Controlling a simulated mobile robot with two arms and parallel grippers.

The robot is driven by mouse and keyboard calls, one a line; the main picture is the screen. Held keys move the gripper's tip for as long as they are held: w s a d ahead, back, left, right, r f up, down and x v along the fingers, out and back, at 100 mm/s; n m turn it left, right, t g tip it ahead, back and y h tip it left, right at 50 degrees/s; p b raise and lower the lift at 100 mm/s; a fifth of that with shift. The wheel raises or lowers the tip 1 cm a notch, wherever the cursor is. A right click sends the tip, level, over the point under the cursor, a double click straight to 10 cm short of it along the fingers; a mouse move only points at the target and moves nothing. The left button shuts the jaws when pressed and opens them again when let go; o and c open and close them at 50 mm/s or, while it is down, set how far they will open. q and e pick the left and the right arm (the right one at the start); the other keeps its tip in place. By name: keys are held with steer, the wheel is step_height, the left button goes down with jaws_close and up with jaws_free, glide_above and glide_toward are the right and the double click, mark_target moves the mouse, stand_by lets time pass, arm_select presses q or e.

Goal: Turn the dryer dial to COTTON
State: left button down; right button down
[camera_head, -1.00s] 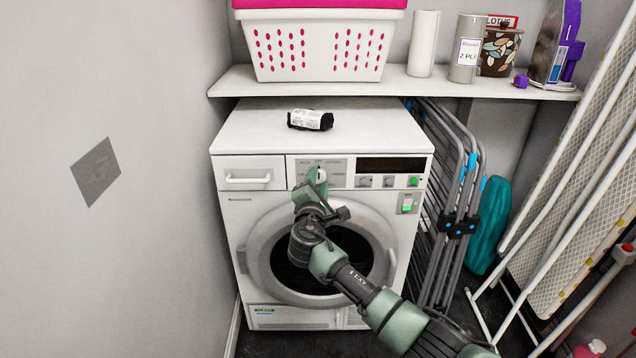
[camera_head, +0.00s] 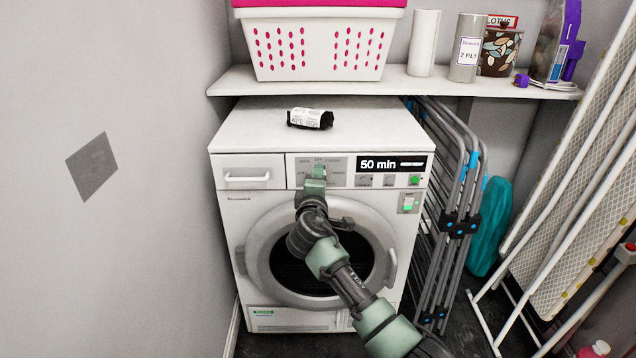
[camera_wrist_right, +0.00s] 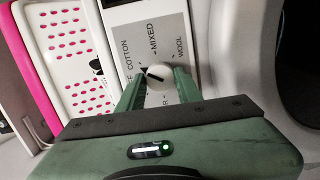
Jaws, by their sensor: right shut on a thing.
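The white dryer (camera_head: 225,215) stands under the shelf, its display (camera_head: 390,165) lit with "50 min" and further small text. The round white dial (camera_wrist_right: 159,72) sits on a grey label plate (camera_wrist_right: 143,28) reading COTTON, MIXED and WOOL, with other words partly hidden. A dark pointer mark shows on the dial's left side, towards the COTTON side in the right wrist view; its exact setting is hard to tell. My right gripper (camera_head: 318,172) is shut on the dial, its green fingers on both sides of it in the right wrist view (camera_wrist_right: 158,82). My left gripper is not in view.
A dark roll with a white label (camera_head: 310,118) lies on the dryer top. Above is a shelf (camera_head: 330,80) with a white basket (camera_head: 318,40). A folded drying rack (camera_head: 460,190) and an ironing board (camera_head: 585,180) stand at the right.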

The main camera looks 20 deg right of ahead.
steer(key=shift+f+m, duration=0.1)
steer(key=shift+m, duration=0.4)
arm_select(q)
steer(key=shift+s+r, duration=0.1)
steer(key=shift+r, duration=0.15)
arm_select(e)
steer(key=shift+m, duration=0.4)
steer(key=c, duration=1)
jaws_free()
steer(key=shift+o, duration=0.2)
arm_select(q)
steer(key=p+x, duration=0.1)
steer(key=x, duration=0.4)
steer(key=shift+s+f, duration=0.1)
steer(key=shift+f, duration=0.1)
arm_select(e)
steer(key=v, duration=0.7)
steer(key=shift+s, duration=0.4)
